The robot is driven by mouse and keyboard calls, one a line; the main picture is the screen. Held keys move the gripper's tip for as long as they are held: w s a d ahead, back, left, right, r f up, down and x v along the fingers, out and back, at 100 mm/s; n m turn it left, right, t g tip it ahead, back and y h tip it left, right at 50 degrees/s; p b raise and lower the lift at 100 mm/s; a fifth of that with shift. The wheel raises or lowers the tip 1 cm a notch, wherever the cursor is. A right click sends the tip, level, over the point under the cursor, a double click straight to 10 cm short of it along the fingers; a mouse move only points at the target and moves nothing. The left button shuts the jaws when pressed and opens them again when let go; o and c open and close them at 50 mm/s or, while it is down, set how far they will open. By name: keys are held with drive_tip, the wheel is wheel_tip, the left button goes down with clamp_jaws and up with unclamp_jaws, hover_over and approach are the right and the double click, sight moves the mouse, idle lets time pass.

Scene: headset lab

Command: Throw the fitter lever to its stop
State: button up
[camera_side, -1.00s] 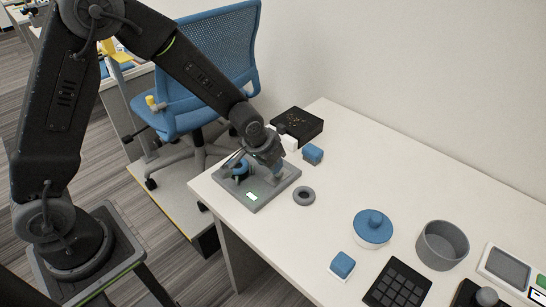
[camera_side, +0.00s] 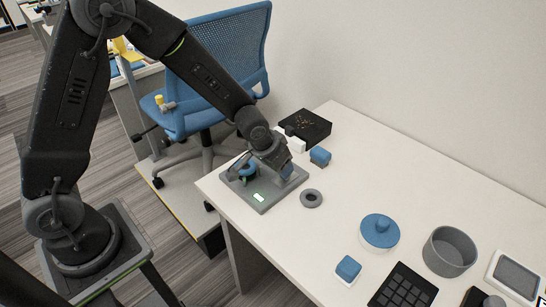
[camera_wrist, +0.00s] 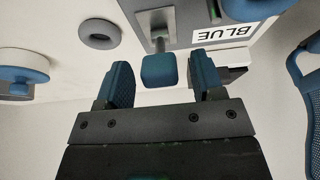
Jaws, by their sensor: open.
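The fitter is a grey plate (camera_side: 268,200) with a small lit display, at the table's near left corner in the side view. A blue ring-like part (camera_side: 249,173) sits on it, partly hidden by my arm. In the wrist view, the lever's blue block-shaped knob (camera_wrist: 158,72) stands on a grey stem (camera_wrist: 158,42). My gripper (camera_wrist: 161,65) is open, with one blue finger on each side of the knob and visible gaps between. In the side view, my gripper (camera_side: 284,170) is low over the plate's back right part and hides most of the lever.
A label reading BLUE (camera_wrist: 222,31) is on the fitter. A grey ring (camera_side: 311,198) lies right of the plate. A blue lidded dish (camera_side: 380,234) and a grey bowl (camera_side: 450,250) are farther right.

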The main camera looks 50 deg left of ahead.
drive_tip(key=v, duration=1.3)
drive_tip(key=shift+s+r, duration=0.15)
drive_tip(key=shift+r, duration=0.15)
drive_tip(key=s+a+r, duration=0.1)
drive_tip(key=s+r, duration=0.3)
drive_tip(key=s, duration=0.5)
drive_tip(key=s+a+r, duration=0.2)
drive_tip(key=s+r, duration=0.3)
drive_tip(key=s, duration=0.4)
drive_tip(key=shift+a+r+t, duration=0.2)
drive_tip(key=shift+a+t, duration=0.1)
drive_tip(key=shift+t, duration=0.1)
